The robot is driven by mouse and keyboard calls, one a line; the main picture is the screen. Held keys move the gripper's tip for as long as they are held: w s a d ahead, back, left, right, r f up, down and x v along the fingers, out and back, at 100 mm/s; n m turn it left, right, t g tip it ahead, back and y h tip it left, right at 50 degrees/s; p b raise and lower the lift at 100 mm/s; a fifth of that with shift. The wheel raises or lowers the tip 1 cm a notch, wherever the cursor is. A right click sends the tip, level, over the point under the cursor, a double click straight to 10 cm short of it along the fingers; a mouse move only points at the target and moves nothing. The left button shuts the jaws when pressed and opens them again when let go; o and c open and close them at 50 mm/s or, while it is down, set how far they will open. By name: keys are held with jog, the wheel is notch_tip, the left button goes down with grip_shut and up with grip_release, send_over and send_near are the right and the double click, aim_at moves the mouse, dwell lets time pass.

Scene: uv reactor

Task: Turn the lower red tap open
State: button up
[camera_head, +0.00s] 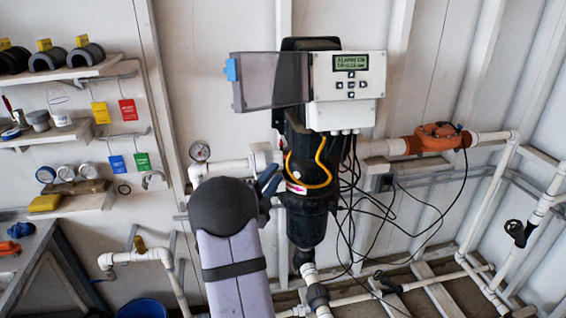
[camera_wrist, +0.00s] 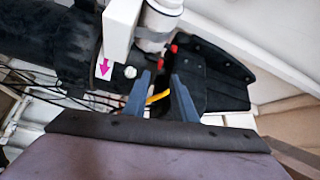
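My gripper (camera_head: 271,182) is beside the left of the black upright reactor housing (camera_head: 306,222), below the white pipe joint. In the wrist view my gripper (camera_wrist: 161,76) shows two blue-grey fingers spread apart with nothing held between them. Small red parts (camera_wrist: 173,48) show just beyond the fingertips, next to a white pipe fitting (camera_wrist: 158,22). I cannot tell whether they belong to the lower red tap. No red tap handle is plain in the head view; my arm and gripper hide part of that area.
A yellow cable (camera_head: 322,170) loops close to the gripper, and black cables hang to the right. A control box (camera_head: 348,77) with an open cover (camera_head: 270,82) is above. An orange-red valve (camera_head: 432,138) sits on the right pipe. Shelves stand at left.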

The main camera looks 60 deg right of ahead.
aim_at(286, 157)
jog(key=shift+w+d+r+p, duration=0.15)
jog(key=shift+d+p, duration=0.35)
jog(key=shift+d, duration=0.65)
jog(key=shift+w+d+r+p, duration=0.1)
jog(key=shift+w+d+p, duration=0.3)
jog(key=shift+d, duration=0.8)
jog(key=shift+w+d+r+p, duration=0.1)
jog(key=shift+d+p, duration=0.5)
jog(key=shift+d, duration=0.55)
grip_shut()
